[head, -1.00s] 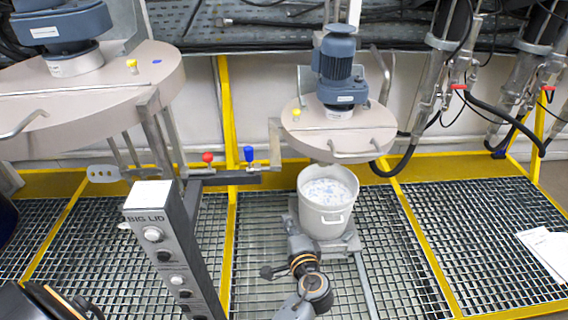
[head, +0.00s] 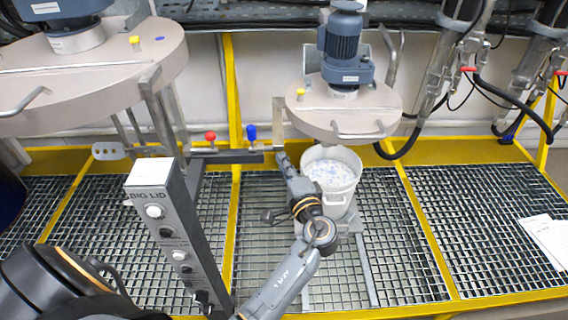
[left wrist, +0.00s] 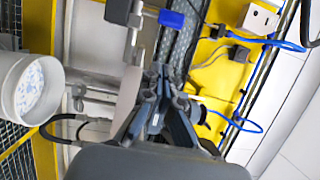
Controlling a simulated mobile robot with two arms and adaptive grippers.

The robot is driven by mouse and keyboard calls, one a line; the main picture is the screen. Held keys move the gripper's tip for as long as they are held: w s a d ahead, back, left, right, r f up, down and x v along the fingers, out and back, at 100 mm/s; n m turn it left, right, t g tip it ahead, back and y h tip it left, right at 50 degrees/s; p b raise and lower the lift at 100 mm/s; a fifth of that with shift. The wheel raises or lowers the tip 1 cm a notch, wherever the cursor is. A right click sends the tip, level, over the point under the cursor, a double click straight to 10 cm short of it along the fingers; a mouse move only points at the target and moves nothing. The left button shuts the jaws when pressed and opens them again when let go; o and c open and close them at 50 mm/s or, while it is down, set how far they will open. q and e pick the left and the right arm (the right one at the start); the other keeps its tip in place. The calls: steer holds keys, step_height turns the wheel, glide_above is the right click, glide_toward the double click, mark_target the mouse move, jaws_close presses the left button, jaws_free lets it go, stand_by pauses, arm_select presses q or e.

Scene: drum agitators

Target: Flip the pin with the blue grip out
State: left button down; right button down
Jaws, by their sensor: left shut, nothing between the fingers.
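The pin with the blue grip (head: 250,132) stands upright at the dark horizontal bar (head: 228,156), just right of the pin with the red grip (head: 210,136). The blue grip also shows at the top of the left wrist view (left wrist: 171,18), beside metal bracket parts. My left gripper (head: 282,160) is shut and empty, near the right end of the bar and left of the bucket. It is apart from the blue grip, to its lower right. Its closed fingers show in the left wrist view (left wrist: 160,82). My right gripper is not in view.
A white bucket (head: 348,200) stands under the smaller agitator lid (head: 345,112), close to my left gripper's right side. The BIG LID control post (head: 172,222) stands left of my arm. A larger lid (head: 90,80) is at upper left. Grating with yellow edges covers the floor.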

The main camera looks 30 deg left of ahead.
mark_target(276, 146)
arm_select(q)
steer(key=p+x, duration=0.1)
steer(key=x, duration=0.5)
steer(key=shift+r, duration=0.15)
steer(key=a, duration=0.2)
steer(key=a+p, duration=0.1)
steer(key=a, duration=0.1)
steer(key=shift+s, duration=0.2)
steer(key=s+a, duration=0.3)
steer(key=a, duration=0.2)
steer(key=shift+s+a, duration=0.1)
